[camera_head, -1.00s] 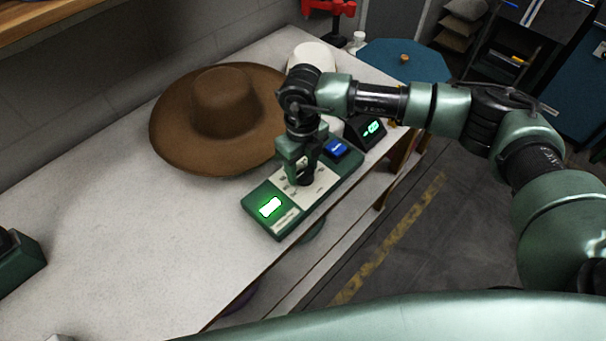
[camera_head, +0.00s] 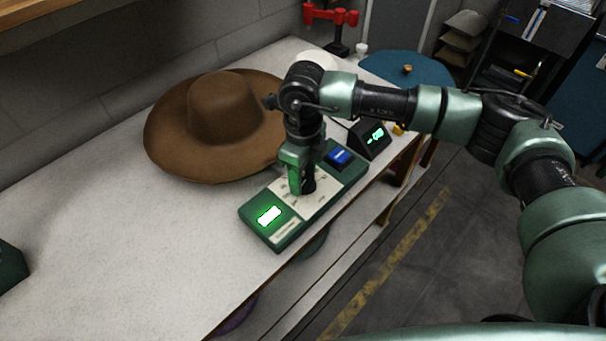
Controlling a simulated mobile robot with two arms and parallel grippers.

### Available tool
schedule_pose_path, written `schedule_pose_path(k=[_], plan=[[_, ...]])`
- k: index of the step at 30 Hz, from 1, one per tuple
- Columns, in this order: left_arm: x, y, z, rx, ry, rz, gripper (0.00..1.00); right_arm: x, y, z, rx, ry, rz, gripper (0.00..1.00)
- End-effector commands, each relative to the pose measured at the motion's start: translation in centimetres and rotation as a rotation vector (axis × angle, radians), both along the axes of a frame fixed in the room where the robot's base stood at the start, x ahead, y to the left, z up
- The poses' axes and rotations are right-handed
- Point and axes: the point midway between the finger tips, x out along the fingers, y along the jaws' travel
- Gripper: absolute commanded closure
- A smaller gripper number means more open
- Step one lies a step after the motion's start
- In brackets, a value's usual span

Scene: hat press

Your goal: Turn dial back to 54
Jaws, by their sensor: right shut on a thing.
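A green control box (camera_head: 284,231) with a pale faceplate lies on the table near its right edge. It has a glowing green display (camera_head: 269,215) at its near end, too bright to read, and a blue button (camera_head: 339,156) at its far end. My right gripper (camera_head: 302,190) points down onto the middle of the faceplate. It is shut on the dial, which is mostly hidden by the fingers. Printed marks show around it.
A brown wide-brimmed hat (camera_head: 222,119) lies just left of the box. A small black readout (camera_head: 372,138) with green digits stands beyond the box. A red stand (camera_head: 335,20) is at the back.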

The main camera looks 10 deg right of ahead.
Motion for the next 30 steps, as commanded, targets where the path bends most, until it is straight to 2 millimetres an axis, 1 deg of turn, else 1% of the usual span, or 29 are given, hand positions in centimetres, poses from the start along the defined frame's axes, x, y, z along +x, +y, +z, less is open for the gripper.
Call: schedule_pose_path(k=[1,4,5,6,7,15,18,20,27,30], plan=[[0.0,0.0,0.0,0.000,0.000,0.000,0.64,0.2,0.0,0.3,0.002,-0.006,0.002,0.92],[0.0,0.0,0.0,0.000,0.000,0.000,0.64,0.2,0.0,0.3,0.003,-0.006,0.002,0.92],[0.0,0.0,0.1,0.000,0.000,0.000,0.64,0.2,0.0,0.3,0.003,-0.006,0.002,0.43],[0.0,0.0,0.0,0.000,0.000,0.000,0.64,0.2,0.0,0.3,0.002,-0.006,0.002,0.32],[0.0,0.0,0.0,0.000,0.000,0.000,0.64,0.2,0.0,0.3,0.002,-0.006,0.002,0.29],[0.0,0.0,0.0,0.000,0.000,0.000,0.64,0.1,0.0,0.1,0.001,-0.002,0.001,0.29],[0.0,0.0,-0.2,0.000,0.000,0.000,0.64,0.1,0.0,0.6,0.001,-0.003,0.000,0.29],[0.0,0.0,-0.4,0.000,0.000,0.000,0.64,0.1,0.0,1.2,0.002,-0.005,0.001,0.29],[0.0,0.0,-1.5,0.000,0.000,0.000,0.64,0.1,0.0,5.2,0.001,-0.006,0.002,0.29],[0.0,0.0,-1.7,0.000,0.000,0.000,0.64,0.1,0.0,6.6,0.002,-0.006,0.001,0.29]])
